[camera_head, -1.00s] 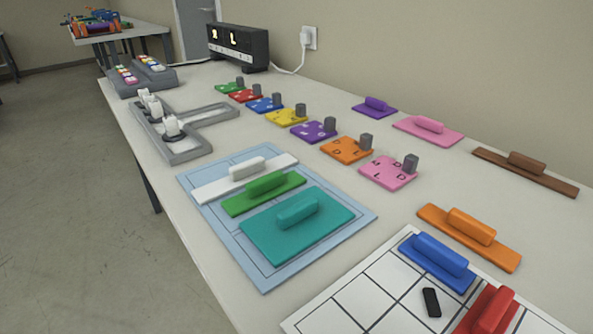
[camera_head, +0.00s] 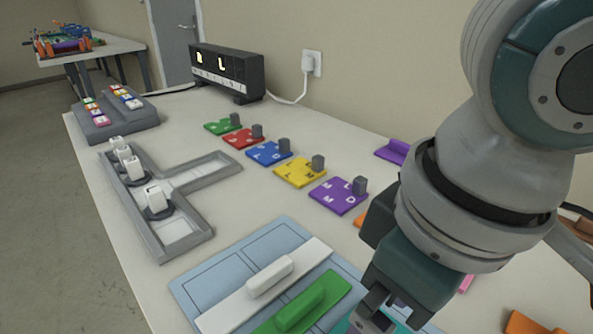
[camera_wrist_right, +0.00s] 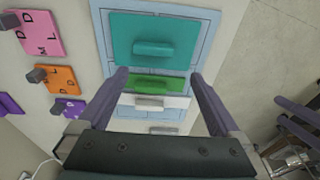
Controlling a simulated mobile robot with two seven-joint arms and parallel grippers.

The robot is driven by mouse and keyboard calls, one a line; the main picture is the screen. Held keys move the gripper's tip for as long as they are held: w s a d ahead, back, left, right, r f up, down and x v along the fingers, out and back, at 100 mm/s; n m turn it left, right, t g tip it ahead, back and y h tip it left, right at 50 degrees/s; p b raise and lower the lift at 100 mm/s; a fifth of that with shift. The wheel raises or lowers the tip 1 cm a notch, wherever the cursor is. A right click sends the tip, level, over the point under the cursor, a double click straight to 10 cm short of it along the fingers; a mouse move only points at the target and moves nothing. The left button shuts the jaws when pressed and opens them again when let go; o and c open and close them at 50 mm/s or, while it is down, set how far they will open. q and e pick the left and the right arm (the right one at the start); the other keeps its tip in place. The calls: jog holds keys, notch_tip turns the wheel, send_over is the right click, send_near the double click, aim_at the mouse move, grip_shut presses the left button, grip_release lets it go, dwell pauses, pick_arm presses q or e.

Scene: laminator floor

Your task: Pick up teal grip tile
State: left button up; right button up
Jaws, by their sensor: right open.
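The teal grip tile (camera_wrist_right: 178,30) lies flat on the pale blue board (camera_wrist_right: 210,45), with its rounded bar handle facing up, at the top of the right wrist view. In the head view my right arm hides most of it. My right gripper (camera_wrist_right: 160,76) is open and empty. In the wrist view its two fingers appear one on each side of the green grip tile (camera_wrist_right: 158,84), with the teal handle just beyond the fingertips. The gripper also shows at the bottom of the head view (camera_head: 372,318). My left gripper is not in view.
A white grip tile (camera_head: 262,282) and the green one lie on the same board. Lettered tiles with grey posts, such as a purple one (camera_head: 338,196), line the table beside it. A grey T-shaped tray (camera_head: 160,235) stands left. A display box (camera_head: 227,72) is at the back.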

aim_at(341, 327)
jog(key=f, duration=0.1)
jog(key=f+b, duration=0.1)
jog(key=f, duration=0.2)
jog(key=shift+w+d+f, duration=0.25)
jog(key=shift+w, duration=0.15)
notch_tip(341, 327, down, 5)
jog(key=shift+w+r+b, duration=0.1)
jog(key=shift+r+b, duration=0.1)
jog(key=shift+b, duration=0.65)
jog(key=shift+w+f, duration=0.1)
jog(key=shift+f, duration=0.25)
jog(key=c, duration=1.5)
jog(key=shift+r, duration=0.1)
jog(key=shift+c, duration=0.2)
